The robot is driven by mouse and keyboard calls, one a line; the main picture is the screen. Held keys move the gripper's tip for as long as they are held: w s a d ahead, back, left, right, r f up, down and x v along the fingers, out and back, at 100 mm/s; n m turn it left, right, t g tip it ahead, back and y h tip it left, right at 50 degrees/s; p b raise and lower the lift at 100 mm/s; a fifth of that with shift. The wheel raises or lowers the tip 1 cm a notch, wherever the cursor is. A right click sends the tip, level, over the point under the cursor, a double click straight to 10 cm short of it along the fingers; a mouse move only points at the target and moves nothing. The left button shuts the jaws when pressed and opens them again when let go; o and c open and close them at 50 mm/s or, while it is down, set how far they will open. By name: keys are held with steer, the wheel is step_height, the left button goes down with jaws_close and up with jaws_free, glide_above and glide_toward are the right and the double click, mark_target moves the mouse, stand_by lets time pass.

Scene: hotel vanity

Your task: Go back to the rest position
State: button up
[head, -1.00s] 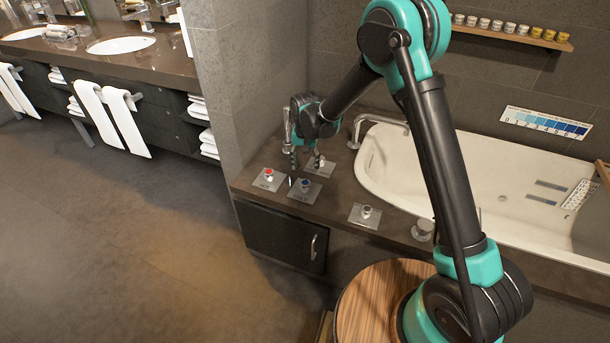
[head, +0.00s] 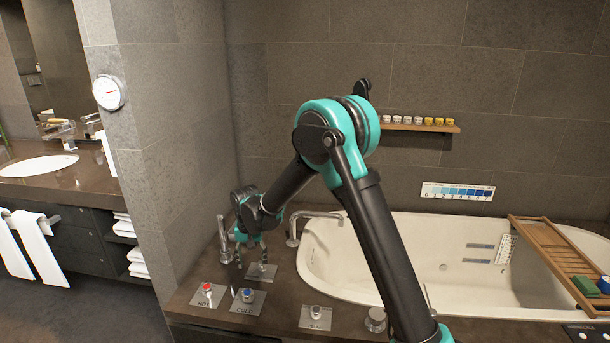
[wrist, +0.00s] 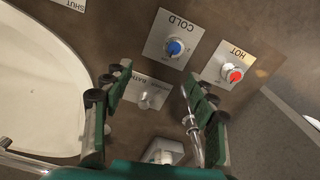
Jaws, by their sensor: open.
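My gripper (head: 252,243) is above the back left of the bathtub ledge, near the labelled knobs. In the wrist view my gripper (wrist: 152,100) has its two green fingers wide apart with nothing between them but the view of a small silver knob (wrist: 146,101) on a plate below. The red HOT knob (head: 207,287) and blue COLD knob (head: 247,295) sit on square plates in front of the gripper. They also show in the wrist view, the blue one (wrist: 174,47) left of the red one (wrist: 233,74). Another silver knob (head: 315,311) is further right.
The white bathtub (head: 345,265) lies right of the gripper, with a wooden tray (head: 560,262) across it. A tub spout (head: 293,232) stands close to the gripper. A tiled wall (head: 190,160) rises on the left. A shelf of small jars (head: 420,127) hangs behind.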

steer(key=s+d+r+t, duration=0.15)
steer(key=d+r, duration=0.25)
steer(key=d, duration=0.9)
steer(key=s+d+r, duration=0.3)
steer(key=d+r, duration=0.2)
steer(key=d, duration=0.9)
steer(key=s+d+f+m+t, duration=0.1)
steer(key=s+d+f+t, duration=0.1)
steer(key=s+d, duration=1.3)
steer(key=shift+d+f, duration=0.15)
steer(key=shift+d, duration=0.15)
steer(key=shift+t, duration=0.25)
